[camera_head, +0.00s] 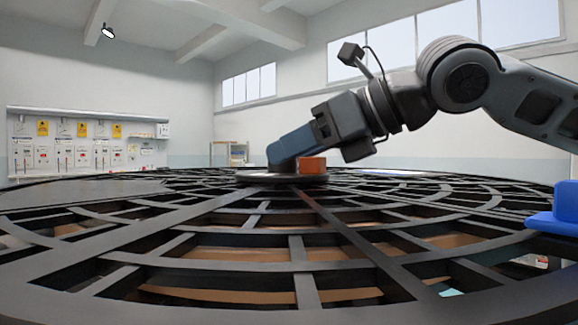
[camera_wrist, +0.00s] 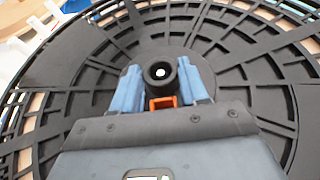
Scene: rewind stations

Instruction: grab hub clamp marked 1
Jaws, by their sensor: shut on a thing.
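An orange clamp (camera_head: 312,165) sits low at the hub of a large black spoked reel, beside my gripper's blue fingers. My gripper (camera_head: 280,157) reaches down from the right to the hub. In the wrist view my two blue fingers (camera_wrist: 160,76) lie on either side of a black round hub (camera_wrist: 152,83) with a bright centre hole. The orange clamp (camera_wrist: 163,103) shows between the fingers, just below the hub. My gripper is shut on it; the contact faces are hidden. I can read no number on the clamp.
The black spoked reel (camera_head: 302,253) lies flat and fills the foreground, with open gaps between its spokes. A blue part (camera_head: 562,212) is at the right edge. A wall board with tools and yellow tags (camera_head: 83,130) is at the far left. A shelf (camera_head: 230,153) stands behind.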

